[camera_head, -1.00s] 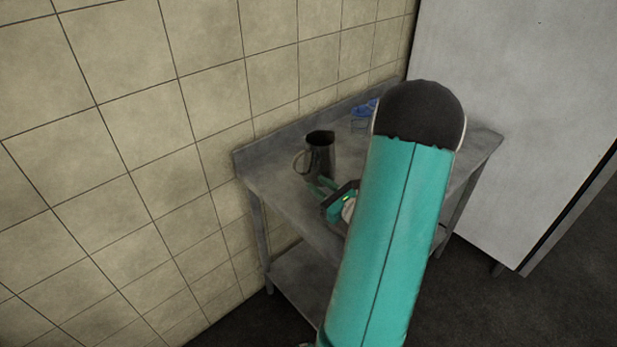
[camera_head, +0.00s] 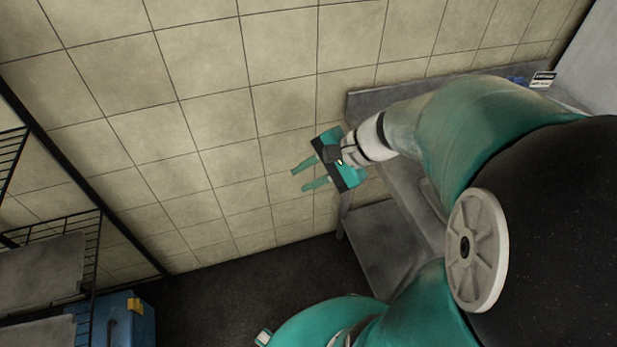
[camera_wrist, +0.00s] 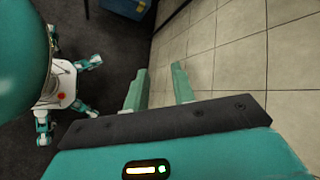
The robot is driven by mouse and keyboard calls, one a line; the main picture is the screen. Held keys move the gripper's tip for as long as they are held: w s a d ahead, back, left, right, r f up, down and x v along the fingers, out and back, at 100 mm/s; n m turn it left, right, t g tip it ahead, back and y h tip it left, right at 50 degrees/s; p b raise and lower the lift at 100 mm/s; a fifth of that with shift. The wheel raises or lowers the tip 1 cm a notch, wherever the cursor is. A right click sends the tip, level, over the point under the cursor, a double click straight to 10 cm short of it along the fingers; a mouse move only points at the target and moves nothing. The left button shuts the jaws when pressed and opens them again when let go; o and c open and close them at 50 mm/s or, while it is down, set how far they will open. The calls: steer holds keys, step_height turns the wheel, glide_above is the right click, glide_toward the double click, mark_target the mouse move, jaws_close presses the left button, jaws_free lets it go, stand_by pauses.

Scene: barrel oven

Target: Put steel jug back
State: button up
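The steel jug does not show in either current view; my arm covers much of the steel table (camera_head: 372,103) where it stood in the earlier frame. My gripper (camera_head: 299,180) is in front of the tiled wall, off the left end of the table. Its two teal fingers point left, spread apart with nothing between them. In the wrist view my gripper (camera_wrist: 158,70) also shows its fingers apart and empty, with floor and tiles beyond.
A wire rack (camera_head: 60,222) stands at the left, with a blue box (camera_head: 122,325) on the floor near it. A small blue object (camera_head: 516,80) is at the table's far right end. Dark floor (camera_head: 240,285) between rack and table looks clear.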

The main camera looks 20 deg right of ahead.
steer(key=s+a+r+n+t+h, duration=0.1)
steer(key=s+a+r+n+h, duration=0.2)
steer(key=s+r+n+h, duration=0.4)
steer(key=n+h, duration=0.1)
steer(key=n, duration=0.5)
steer(key=shift+r, duration=0.35)
steer(key=shift+s, duration=0.1)
